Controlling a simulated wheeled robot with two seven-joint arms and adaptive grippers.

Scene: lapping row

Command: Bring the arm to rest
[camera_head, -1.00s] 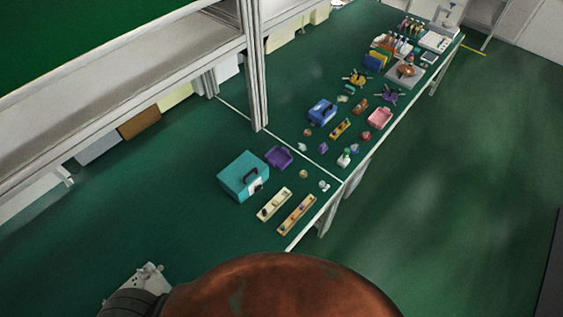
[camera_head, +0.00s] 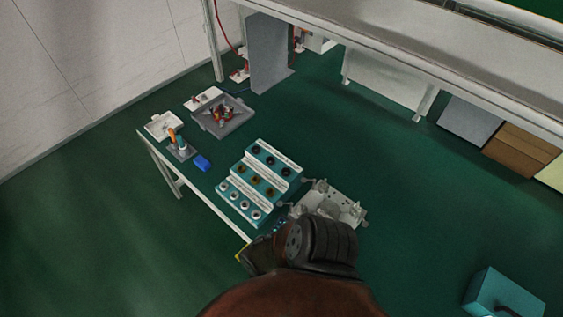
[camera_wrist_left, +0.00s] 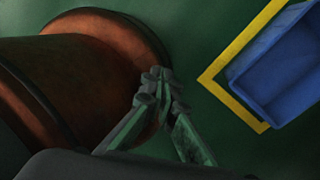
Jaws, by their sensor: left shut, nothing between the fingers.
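My left gripper (camera_wrist_left: 162,85) is in the left wrist view, its two grey-green fingers closed together at the tips with nothing between them. It hangs over green floor, beside a large rusty orange-brown rounded part of my own body. In the head view my orange-brown arm link and dark joint fill the bottom middle, in front of the bench edge. The left fingers cannot be made out there. My right gripper is in neither view.
A blue bin (camera_wrist_left: 286,75) stands inside a yellow floor marking (camera_wrist_left: 224,68), right of the fingers.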

